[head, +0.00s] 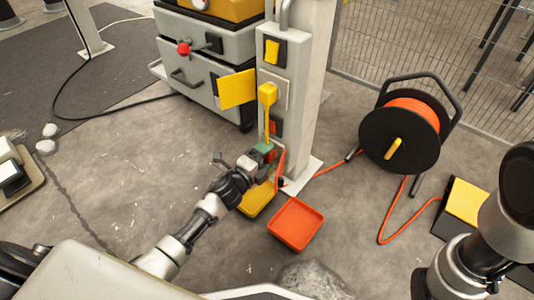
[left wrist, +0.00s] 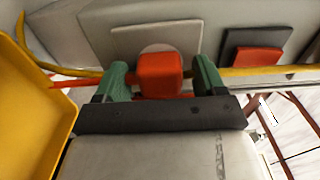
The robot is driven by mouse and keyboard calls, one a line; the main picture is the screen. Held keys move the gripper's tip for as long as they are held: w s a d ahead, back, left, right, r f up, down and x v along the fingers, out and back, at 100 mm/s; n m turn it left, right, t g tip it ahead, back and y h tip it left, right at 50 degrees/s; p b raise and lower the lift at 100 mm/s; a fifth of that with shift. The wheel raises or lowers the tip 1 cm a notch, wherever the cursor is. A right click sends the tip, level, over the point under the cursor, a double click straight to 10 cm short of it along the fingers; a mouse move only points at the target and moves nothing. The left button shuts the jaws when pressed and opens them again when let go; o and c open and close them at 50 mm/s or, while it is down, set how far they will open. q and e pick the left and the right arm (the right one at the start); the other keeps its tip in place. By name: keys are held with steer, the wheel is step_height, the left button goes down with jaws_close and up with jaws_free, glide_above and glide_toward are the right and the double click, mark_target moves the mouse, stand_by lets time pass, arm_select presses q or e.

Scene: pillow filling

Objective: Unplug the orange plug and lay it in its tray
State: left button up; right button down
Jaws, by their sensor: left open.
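The orange plug (left wrist: 160,74) sits in a socket on a pale plate in the left wrist view. My left gripper (left wrist: 155,85) is open, its green fingers on either side of the plug; I cannot tell whether they touch it. In the head view my left gripper (head: 262,153) is low at the front of the grey post and hides most of the plug.
A yellow tray (head: 256,201) lies beside the orange-red tray, partly under my left gripper. A yellow plug (head: 267,93) with its cord is higher on the post (head: 300,90). A cable reel (head: 400,135) stands at right with orange cable across the floor. A grey drawer cabinet (head: 200,75) stands behind.

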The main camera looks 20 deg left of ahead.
stand_by(0.8)
arm_select(q)
steer(key=c, duration=1.2)
steer(key=p+v, duration=0.2)
steer(key=v, duration=0.4)
stand_by(0.3)
steer(key=shift+s+a+r+p, duration=0.2)
steer(key=shift+s+r+p, duration=0.15)
steer(key=shift+s+p, duration=0.25)
steer(key=shift+s+a+r+p, duration=0.25)
steer(key=shift+s+r+p, duration=0.15)
steer(key=shift+s, duration=0.3)
steer(key=shift+s+a+r+p, duration=0.2)
steer(key=shift+s+r+p, duration=0.1)
steer(key=shift+s+p, duration=0.3)
